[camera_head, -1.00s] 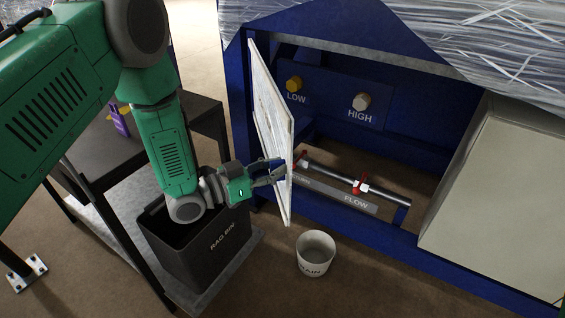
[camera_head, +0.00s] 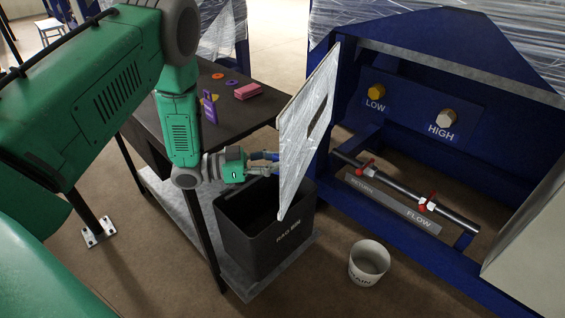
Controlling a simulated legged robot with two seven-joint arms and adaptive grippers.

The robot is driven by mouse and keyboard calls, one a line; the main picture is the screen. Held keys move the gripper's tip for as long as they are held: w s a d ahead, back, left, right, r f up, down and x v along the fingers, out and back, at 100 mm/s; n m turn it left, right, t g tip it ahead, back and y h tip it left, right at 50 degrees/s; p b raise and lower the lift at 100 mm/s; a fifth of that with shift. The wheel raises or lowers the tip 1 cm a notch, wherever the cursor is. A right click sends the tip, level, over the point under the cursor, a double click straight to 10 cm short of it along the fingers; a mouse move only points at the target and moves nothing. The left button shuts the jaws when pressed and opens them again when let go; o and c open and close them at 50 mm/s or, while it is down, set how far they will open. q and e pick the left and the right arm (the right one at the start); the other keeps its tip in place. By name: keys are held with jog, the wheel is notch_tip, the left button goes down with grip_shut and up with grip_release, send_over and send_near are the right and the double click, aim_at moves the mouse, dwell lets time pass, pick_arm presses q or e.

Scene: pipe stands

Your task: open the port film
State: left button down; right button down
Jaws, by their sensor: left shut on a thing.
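The port film (camera_head: 303,130) is a pale, shiny, wrinkled panel with a dark slot, standing upright at the left of the blue frame's opening. It is swung out to the left, with its upper right corner by the frame's left post. My left gripper (camera_head: 276,163) reaches it from the left and is shut on its left edge; the very fingertips are partly hidden by the panel. Behind the opening are a yellow LOW knob (camera_head: 377,91), a pale HIGH knob (camera_head: 446,118) and a pipe (camera_head: 402,191) with red-handled valves. My right gripper is not in view.
A black rag bin (camera_head: 262,235) stands below the film and gripper. A white drain bucket (camera_head: 369,262) stands on the floor before the blue frame (camera_head: 385,240). A dark table (camera_head: 235,118) at the left holds a pink block (camera_head: 248,91) and small coloured parts.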

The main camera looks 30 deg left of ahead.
pick_arm(q)
jog(key=c, duration=1.8)
grip_release()
jog(key=shift+w+r, duration=0.15)
jog(key=shift+w, duration=0.2)
jog(key=shift+c, duration=0.2)
jog(key=shift+w+d, duration=0.2)
jog(key=shift+s+a, duration=0.1)
jog(key=shift+a, duration=0.1)
jog(key=v, duration=1.2)
jog(key=shift+f, duration=0.25)
jog(key=shift+s+d, duration=0.15)
